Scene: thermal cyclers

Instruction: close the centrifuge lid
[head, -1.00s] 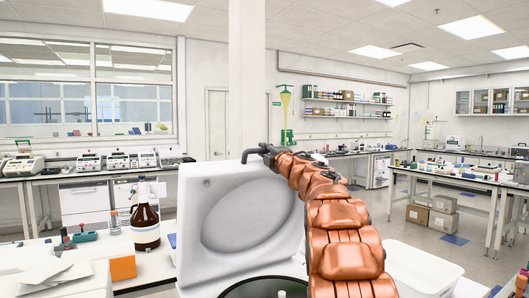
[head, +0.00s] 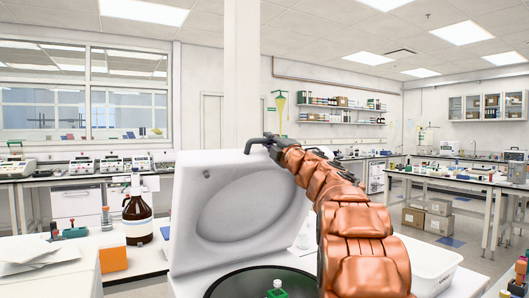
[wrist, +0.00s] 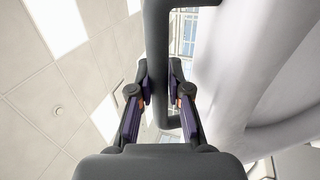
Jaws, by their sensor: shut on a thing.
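The centrifuge's white lid (head: 190,225) stands raised and open, with a rounded recess on its inner face. A dark handle bar (head: 256,141) sits at its top edge. It also shows in the wrist view as a dark bar (wrist: 157,35). My gripper (wrist: 160,82) is shut on this handle, one finger on each side of it. In the head view the gripper (head: 275,145) is small at the end of my copper arm. The dark centrifuge bowl (head: 235,286) lies open below the lid, with a green and white piece (head: 277,290) in its middle. My arm hides the lid's right side.
A brown bottle (head: 138,218) and an orange box (head: 113,259) stand on the bench left of the centrifuge. A white bin (head: 430,262) is at the right, behind my arm. Thermal cyclers (head: 112,163) line the far left bench. The air above the bowl is clear.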

